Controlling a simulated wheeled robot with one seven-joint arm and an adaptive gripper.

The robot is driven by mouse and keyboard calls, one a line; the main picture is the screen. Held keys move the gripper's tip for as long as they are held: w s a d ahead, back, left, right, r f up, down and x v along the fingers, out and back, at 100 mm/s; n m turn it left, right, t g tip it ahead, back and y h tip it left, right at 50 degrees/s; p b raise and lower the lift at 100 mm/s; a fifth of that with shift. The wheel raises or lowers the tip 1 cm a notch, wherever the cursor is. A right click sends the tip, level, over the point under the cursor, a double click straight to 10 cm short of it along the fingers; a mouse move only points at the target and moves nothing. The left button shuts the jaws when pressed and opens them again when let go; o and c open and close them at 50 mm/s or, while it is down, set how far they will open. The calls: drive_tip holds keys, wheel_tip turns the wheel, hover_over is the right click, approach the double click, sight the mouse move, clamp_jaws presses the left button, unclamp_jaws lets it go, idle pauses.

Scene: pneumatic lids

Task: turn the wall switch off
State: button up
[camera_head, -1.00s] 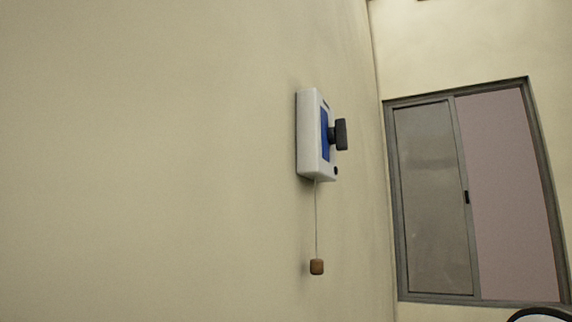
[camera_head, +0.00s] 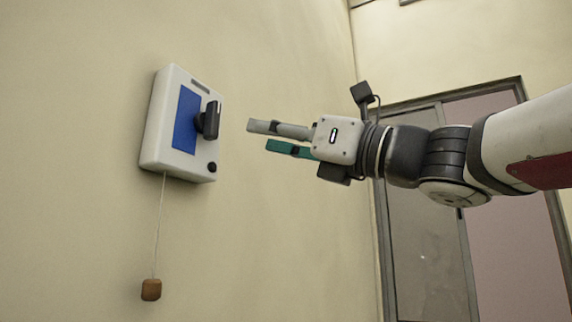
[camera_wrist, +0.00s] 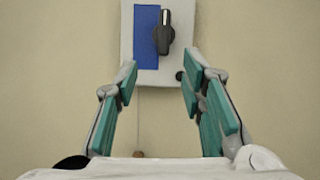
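The wall switch is a white box (camera_head: 153,130) with a blue panel (camera_head: 184,118) and a dark turn handle (camera_head: 210,120), mounted on the wall at left in the head view. In the wrist view the handle (camera_wrist: 163,36) stands nearly upright on the blue panel (camera_wrist: 146,52), at the top middle. My gripper (camera_head: 265,137) is open and empty, to the right of the handle and apart from it. In the wrist view its teal-padded fingers (camera_wrist: 160,85) are spread, with the lower part of the box between and beyond them.
A small black knob (camera_head: 212,167) sits at the box's lower right corner. A cord with a brown wooden pull (camera_head: 151,289) hangs below the box. A sliding window (camera_head: 415,250) is behind my arm. The wall around the box is bare.

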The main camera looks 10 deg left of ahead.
sight(217, 117)
drive_tip(key=shift+m, duration=0.3)
drive_tip(key=p+x, duration=0.1)
drive_tip(key=x, duration=0.3)
drive_tip(key=r+p+x, duration=0.1)
drive_tip(key=x, duration=0.4)
drive_tip(key=p+x, duration=0.2)
drive_tip(key=x, duration=0.2)
drive_tip(key=shift+w+r, duration=0.3)
drive_tip(key=c, duration=0.8)
